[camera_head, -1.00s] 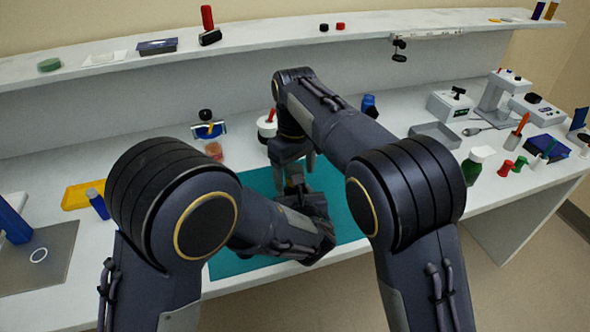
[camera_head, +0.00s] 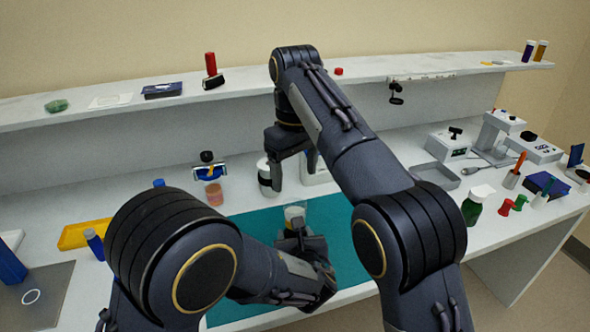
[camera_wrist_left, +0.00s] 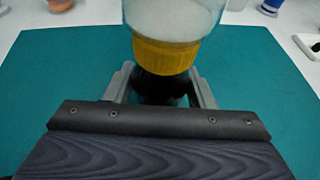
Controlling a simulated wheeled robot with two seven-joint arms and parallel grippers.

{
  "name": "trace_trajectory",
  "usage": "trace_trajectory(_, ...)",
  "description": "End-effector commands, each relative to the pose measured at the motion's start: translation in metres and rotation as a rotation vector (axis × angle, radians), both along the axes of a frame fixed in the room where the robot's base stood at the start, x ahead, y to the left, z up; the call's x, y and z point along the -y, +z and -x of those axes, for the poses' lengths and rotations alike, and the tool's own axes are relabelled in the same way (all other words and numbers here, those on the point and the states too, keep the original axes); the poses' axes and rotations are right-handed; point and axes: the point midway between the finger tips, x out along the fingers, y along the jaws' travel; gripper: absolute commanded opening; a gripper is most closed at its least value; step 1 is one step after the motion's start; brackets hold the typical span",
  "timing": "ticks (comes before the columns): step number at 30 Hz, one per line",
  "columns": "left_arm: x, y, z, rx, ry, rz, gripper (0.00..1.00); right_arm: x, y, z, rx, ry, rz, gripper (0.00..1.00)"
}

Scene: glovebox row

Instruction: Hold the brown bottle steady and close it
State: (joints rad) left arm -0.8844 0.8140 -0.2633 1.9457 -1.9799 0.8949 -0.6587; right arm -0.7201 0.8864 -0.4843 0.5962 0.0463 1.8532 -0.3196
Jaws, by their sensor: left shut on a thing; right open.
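My left gripper (camera_head: 300,236) is shut on a small bottle (camera_head: 294,214) over the teal mat. In the left wrist view the bottle (camera_wrist_left: 161,52) shows a clear, pale part and a ribbed yellow-amber part, with something dark between the fingers (camera_wrist_left: 161,88). I cannot tell whether a cap is on it; its brown colour shows only as amber. My right gripper (camera_head: 292,170) is open, fingers pointing down, behind the bottle and apart from it. It is close to a white container with a dark band (camera_head: 265,180), which it partly hides. I cannot see anything between its fingers.
The teal mat (camera_head: 345,250) is otherwise clear. A pinkish jar (camera_head: 214,193) and a yellow tray (camera_head: 82,235) stand left. A green bottle (camera_head: 474,207), a grey tray (camera_head: 436,175) and instruments stand right. A red cap (camera_head: 338,71) lies on the raised shelf.

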Motion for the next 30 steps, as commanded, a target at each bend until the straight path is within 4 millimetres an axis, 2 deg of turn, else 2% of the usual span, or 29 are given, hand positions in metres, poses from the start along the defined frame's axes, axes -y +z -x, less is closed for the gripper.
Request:
trace_trajectory(5, 0.0, 0.0, 0.0, 0.001, 0.0, 0.0, 0.0, 0.0, 0.0, 0.0, 0.0, 0.0, 0.0, 0.73)
trace_trajectory(6, 0.0, 0.0, 0.0, 0.001, 0.0, 0.0, 0.53, 0.0, 0.0, 0.0, 0.0, 0.0, 0.0, 0.73)
trace_trajectory(11, 0.0, 0.0, 0.0, 0.001, 0.0, 0.0, 0.74, 0.0, 0.0, 0.0, 0.0, 0.0, 0.0, 0.73)
trace_trajectory(19, 0.0, 0.0, 0.001, 0.0, 0.0, 0.0, 0.75, 0.0, 0.0, 0.0, 0.0, 0.0, 0.0, 0.73)
trace_trajectory(22, 0.002, 0.003, 0.006, 0.001, -0.002, 0.002, 0.75, 0.0, -0.001, 0.0, 0.0, 0.0, 0.0, 0.73)
trace_trajectory(30, 0.008, 0.02, 0.047, 0.001, -0.004, 0.001, 0.75, 0.0, -0.002, 0.0, 0.0, 0.0, 0.0, 0.73)
